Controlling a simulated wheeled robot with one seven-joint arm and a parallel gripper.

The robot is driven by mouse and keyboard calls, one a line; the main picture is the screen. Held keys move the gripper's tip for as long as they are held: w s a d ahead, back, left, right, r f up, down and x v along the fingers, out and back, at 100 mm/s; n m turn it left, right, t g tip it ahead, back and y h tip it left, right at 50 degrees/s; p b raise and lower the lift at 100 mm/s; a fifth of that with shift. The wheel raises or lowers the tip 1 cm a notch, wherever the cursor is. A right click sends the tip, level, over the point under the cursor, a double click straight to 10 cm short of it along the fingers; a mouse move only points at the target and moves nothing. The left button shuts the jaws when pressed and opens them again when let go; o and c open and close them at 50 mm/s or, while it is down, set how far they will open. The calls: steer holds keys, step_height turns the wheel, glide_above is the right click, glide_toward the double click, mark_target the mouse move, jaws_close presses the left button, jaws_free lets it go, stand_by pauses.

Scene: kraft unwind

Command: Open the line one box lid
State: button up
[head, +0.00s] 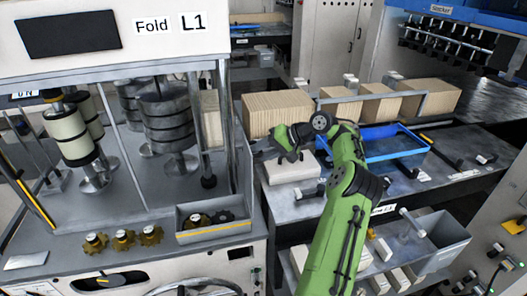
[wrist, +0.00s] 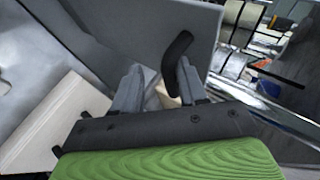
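My gripper (head: 266,150) is at the left end of the bench, just behind a pale block. In the wrist view, the fingers of my gripper (wrist: 160,88) are apart, with a gap between them. A grey flat panel (wrist: 135,30) with a dark curved handle (wrist: 177,50) lies just beyond the fingertips. The handle's lower end is close to the right finger; I cannot tell whether they touch. Whether this panel is the line one box lid is unclear.
The pale block (head: 290,168) also shows in the wrist view (wrist: 50,128). Stacked brown cartons (head: 278,113) stand behind my gripper. A blue tray (head: 395,150) lies right of my arm. A grey bin (head: 440,243) is at the front right. Rollers (head: 167,115) stand left.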

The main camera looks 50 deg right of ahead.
steer(key=shift+d+r, duration=0.1)
steer(key=shift+r, duration=0.05)
steer(key=p+v, duration=0.2)
steer(key=v, duration=1.3)
steer(key=shift+s+r, duration=0.15)
steer(key=shift+s, duration=0.05)
steer(key=shift+d, duration=0.1)
